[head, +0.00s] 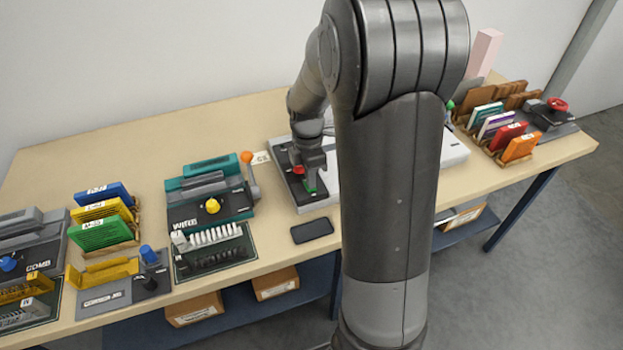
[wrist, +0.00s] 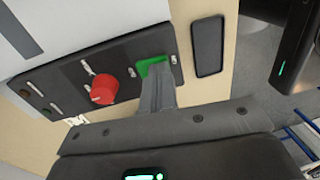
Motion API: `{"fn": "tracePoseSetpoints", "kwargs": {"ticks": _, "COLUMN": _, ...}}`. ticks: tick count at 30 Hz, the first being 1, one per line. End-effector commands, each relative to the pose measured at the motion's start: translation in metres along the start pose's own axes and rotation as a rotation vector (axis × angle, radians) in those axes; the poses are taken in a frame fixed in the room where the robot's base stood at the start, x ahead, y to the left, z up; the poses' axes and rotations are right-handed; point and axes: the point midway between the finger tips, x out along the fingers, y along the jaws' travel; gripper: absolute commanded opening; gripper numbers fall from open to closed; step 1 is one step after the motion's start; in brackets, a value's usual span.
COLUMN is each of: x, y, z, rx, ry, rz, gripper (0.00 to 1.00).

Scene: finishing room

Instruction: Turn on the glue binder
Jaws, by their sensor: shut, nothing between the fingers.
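The white machine (head: 455,152), which I take for the glue binder, stands on the bench, largely hidden behind my arm. Its dark control panel (head: 292,185) faces the front left; in the wrist view the panel (wrist: 125,65) carries a red knob (wrist: 104,89) and a green switch (wrist: 143,67). The red knob (head: 298,170) and green switch (head: 310,189) also show in the head view. My gripper (head: 313,182) is shut and empty, with its fingertips (wrist: 157,80) at the green switch, partly covering it. I cannot tell whether the switch is pressed in.
A black phone (head: 312,230) lies in front of the panel. A teal wire binder (head: 208,195) with a yellow knob and an orange-tipped lever stands to the left. Booklets in racks (head: 500,130) are at the right. Bare bench top (head: 130,165) lies behind the left machines.

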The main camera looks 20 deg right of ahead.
Motion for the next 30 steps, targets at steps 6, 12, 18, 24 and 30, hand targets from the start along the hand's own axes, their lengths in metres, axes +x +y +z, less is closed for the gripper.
{"fn": "tracePoseSetpoints", "kwargs": {"ticks": 6, "x": -0.002, "y": 0.008, "z": 0.000, "rx": -0.001, "ry": 0.000, "rz": 0.002, "gripper": 0.00}}
{"fn": "tracePoseSetpoints", "kwargs": {"ticks": 12, "x": -0.002, "y": 0.007, "z": 0.000, "rx": -0.001, "ry": 0.000, "rz": 0.002, "gripper": 0.00}}
{"fn": "tracePoseSetpoints", "kwargs": {"ticks": 18, "x": -0.016, "y": 0.008, "z": 0.000, "rx": -0.001, "ry": 0.000, "rz": 0.007, "gripper": 0.00}}
{"fn": "tracePoseSetpoints", "kwargs": {"ticks": 24, "x": -0.057, "y": 0.009, "z": 0.000, "rx": 0.000, "ry": -0.001, "rz": 0.008, "gripper": 0.00}}
{"fn": "tracePoseSetpoints", "kwargs": {"ticks": 30, "x": -0.103, "y": 0.008, "z": 0.000, "rx": 0.000, "ry": 0.000, "rz": 0.007, "gripper": 0.00}}
